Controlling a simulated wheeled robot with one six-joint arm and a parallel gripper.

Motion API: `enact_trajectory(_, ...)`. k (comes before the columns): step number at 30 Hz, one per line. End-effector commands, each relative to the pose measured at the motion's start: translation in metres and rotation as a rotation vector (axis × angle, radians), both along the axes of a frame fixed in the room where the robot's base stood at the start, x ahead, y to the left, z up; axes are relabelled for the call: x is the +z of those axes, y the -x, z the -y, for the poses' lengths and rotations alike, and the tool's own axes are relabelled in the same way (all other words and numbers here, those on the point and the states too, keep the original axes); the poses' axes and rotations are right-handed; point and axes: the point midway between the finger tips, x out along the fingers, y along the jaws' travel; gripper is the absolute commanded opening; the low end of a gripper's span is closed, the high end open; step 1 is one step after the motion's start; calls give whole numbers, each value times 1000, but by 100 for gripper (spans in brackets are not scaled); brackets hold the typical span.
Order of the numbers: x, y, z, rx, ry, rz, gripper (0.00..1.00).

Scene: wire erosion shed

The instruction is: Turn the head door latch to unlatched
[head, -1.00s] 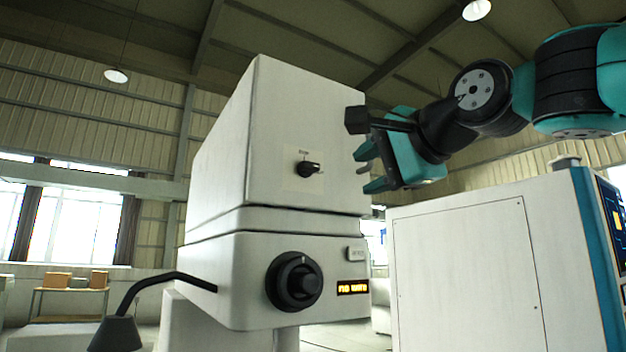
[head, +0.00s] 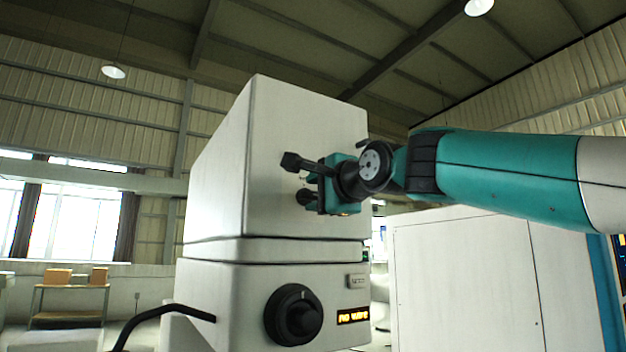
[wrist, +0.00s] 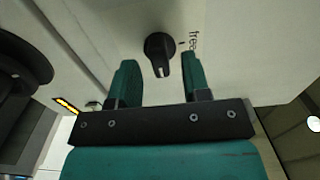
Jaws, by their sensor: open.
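The latch is a small black pointer knob (wrist: 158,52) on the pale upper housing, seen in the wrist view. Its narrow end points down the picture, toward the gripper palm. A label reading "free" and a short mark lie to its right; the pointer is not on that mark. My gripper (wrist: 160,62) is open, with one teal finger on each side of the knob and visible gaps. In the head view my gripper (head: 320,190) is at the housing front, and the knob (head: 305,197) is partly hidden by it.
Below, the lower housing carries a large black dial (head: 293,314) and a lit amber display (head: 353,316). A white cabinet (head: 460,275) stands to the right, under my arm. A black hose (head: 165,312) curves out at lower left.

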Motion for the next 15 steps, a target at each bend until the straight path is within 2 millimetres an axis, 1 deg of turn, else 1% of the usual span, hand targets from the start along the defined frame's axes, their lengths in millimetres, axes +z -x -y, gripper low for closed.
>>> enact_trajectory(1,3,-6,-4,0,1,-1,44)
enact_trajectory(3,2,-11,-8,0,0,0,44)
enact_trajectory(6,1,-15,-11,0,0,0,44)
enact_trajectory(15,-1,-17,-12,0,0,0,44)
